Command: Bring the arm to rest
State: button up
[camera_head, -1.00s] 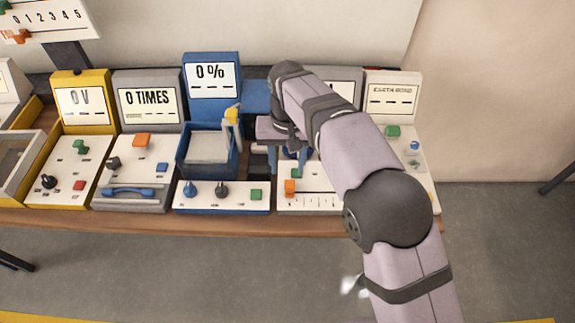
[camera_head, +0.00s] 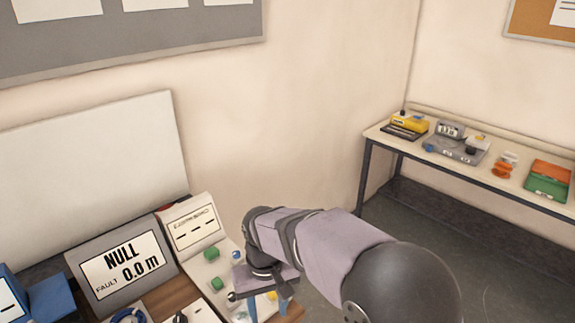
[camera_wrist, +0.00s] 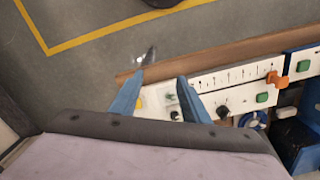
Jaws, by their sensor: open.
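My gripper (camera_head: 268,304) is at the right end of the bench, over the white panel with green buttons (camera_head: 212,254). In the wrist view my gripper (camera_wrist: 160,80) shows two blue fingers spread apart with nothing between them. The fingers are above the panel and the wooden bench edge (camera_wrist: 205,57). I cannot tell how high they are above it. My arm (camera_head: 345,250) reaches in from the lower right.
A grey display (camera_head: 120,265) reads "NULL 0.0 m" and "FAULT". The wrist view shows an orange slider knob (camera_wrist: 277,80) on a scaled panel. A side table (camera_head: 470,165) with several devices stands at the right.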

jog(key=s+d+f+m, duration=0.2)
jog(key=s+d, duration=0.4)
jog(key=d, duration=0.4)
jog(key=s+d+f+m, duration=0.1)
jog(key=s+d+m, duration=0.1)
jog(key=s+d, duration=0.4)
jog(key=d, duration=0.4)
jog(key=shift+s+d+f, duration=0.15)
jog(key=shift+s+f, duration=0.1)
jog(key=shift+f, duration=0.15)
dwell(2.4)
